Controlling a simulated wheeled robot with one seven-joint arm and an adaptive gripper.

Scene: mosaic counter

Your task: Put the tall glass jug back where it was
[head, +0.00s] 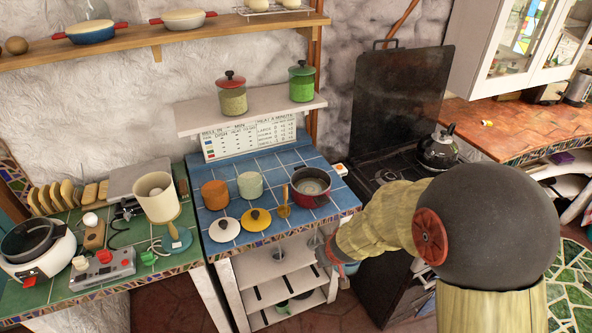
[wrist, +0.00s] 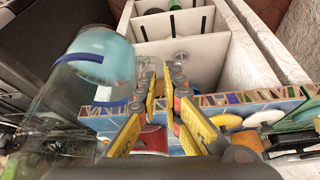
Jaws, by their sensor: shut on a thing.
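The tall glass jug (wrist: 88,80) is clear with a pale blue tint and dark blue bands. It is large at the left of the wrist view, tilted in the picture. In the head view my gripper (head: 338,258) is low at the front right of the blue-tiled counter, by the white shelf unit (head: 278,292). My arm hides most of the jug there.
The blue-tiled counter (head: 247,232) holds a red pot (head: 310,187), mugs and lids. Its edge is close to my gripper. Stemmed glasses (wrist: 181,57) stand in the white shelving ahead in the wrist view. A black stove (head: 395,165) stands to the right.

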